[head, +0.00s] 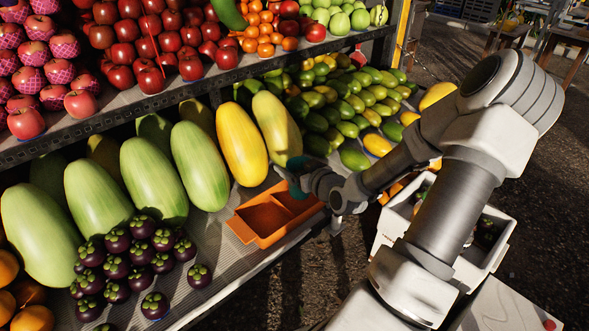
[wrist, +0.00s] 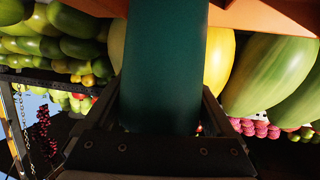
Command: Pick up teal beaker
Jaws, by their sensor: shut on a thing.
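The teal beaker (wrist: 165,65) fills the middle of the wrist view, between the two fingers of my gripper (wrist: 160,125). My gripper is shut on it. In the head view the beaker (head: 294,180) is a small dark teal shape at the end of my arm, mostly hidden by my gripper (head: 300,178). It is just above or beside the back right part of the orange tray (head: 236,229). I cannot tell whether the beaker touches the tray or the shelf.
Large green and yellow melons (head: 200,165) stand close behind the tray. Purple mangosteens (head: 155,305) lie to its left. Mangoes (head: 345,110) fill the shelf behind my gripper. An upper shelf edge (head: 180,98) runs above the melons. A white crate (head: 385,228) stands on the right.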

